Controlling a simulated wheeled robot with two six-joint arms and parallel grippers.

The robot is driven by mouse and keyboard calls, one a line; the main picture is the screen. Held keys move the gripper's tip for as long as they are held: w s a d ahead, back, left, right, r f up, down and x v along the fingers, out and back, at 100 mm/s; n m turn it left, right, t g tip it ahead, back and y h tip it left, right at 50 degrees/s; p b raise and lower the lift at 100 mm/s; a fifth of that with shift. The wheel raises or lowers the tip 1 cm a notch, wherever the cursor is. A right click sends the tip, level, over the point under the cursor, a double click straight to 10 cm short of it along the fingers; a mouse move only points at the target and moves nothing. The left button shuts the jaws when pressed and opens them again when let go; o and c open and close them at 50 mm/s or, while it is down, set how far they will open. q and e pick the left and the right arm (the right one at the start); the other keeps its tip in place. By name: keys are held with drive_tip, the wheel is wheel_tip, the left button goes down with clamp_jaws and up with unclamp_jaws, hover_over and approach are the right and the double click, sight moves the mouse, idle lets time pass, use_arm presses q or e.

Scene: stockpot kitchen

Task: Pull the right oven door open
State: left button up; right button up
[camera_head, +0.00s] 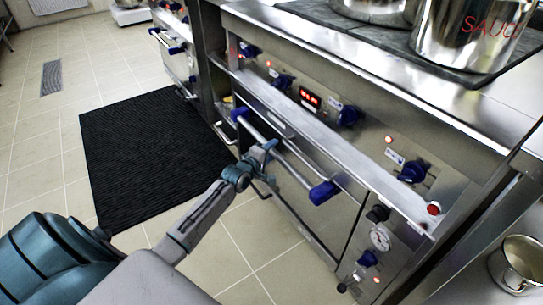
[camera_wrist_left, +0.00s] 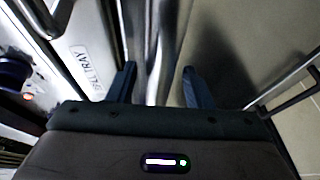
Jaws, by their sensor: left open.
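The right oven door (camera_head: 297,207) is a steel panel low on the range front, and it looks closed. Its long steel handle bar (camera_head: 296,155) has blue end mounts and runs across the top of the door. My left gripper (camera_head: 268,148) is at the middle part of this bar. In the left wrist view, the open fingers of my left gripper (camera_wrist_left: 158,70) stand on either side of the steel bar (camera_wrist_left: 155,45), with visible gaps. I cannot tell whether either finger touches it. My right gripper is in neither view.
Blue knobs and red lights line the control panel (camera_head: 370,135) above the door. Steel pots (camera_head: 465,35) stand on the cooktop. A black mat (camera_head: 150,150) lies on the tiled floor, left of the oven. Another steel pot (camera_head: 520,262) is at the lower right.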

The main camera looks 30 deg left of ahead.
use_arm(q)
drive_tip(key=shift+w, duration=0.3)
